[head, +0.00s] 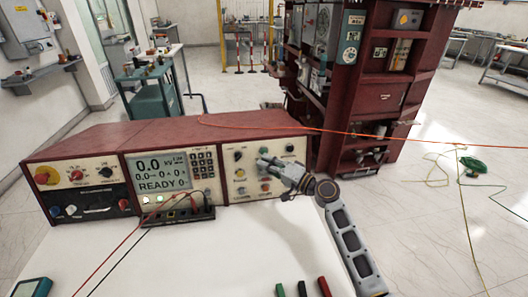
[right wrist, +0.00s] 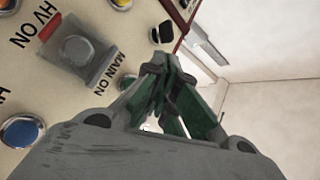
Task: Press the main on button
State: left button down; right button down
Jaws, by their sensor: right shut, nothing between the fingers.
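The control panel (head: 265,172) on the right part of the red console carries several knobs and buttons. In the right wrist view, the gripper (right wrist: 166,76) is shut and empty. The "MAIN ON" label (right wrist: 104,68) shows just left of its fingers. I cannot tell whether the fingers touch the panel. My left gripper is not in view.
The console's display (head: 160,170) reads "READY". Red and black cables run from the console front over the white table (head: 205,255). Several coloured plugs (head: 302,289) lie at the table's front edge. A red cabinet (head: 370,95) stands behind, and an orange cable crosses toward it.

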jog(key=s, duration=0.2)
jog(key=p, duration=0.1)
jog(key=shift+s+d+r, duration=0.3)
jog(key=shift+s+r, duration=0.05)
jog(key=shift+s, duration=0.05)
dwell(1.5)
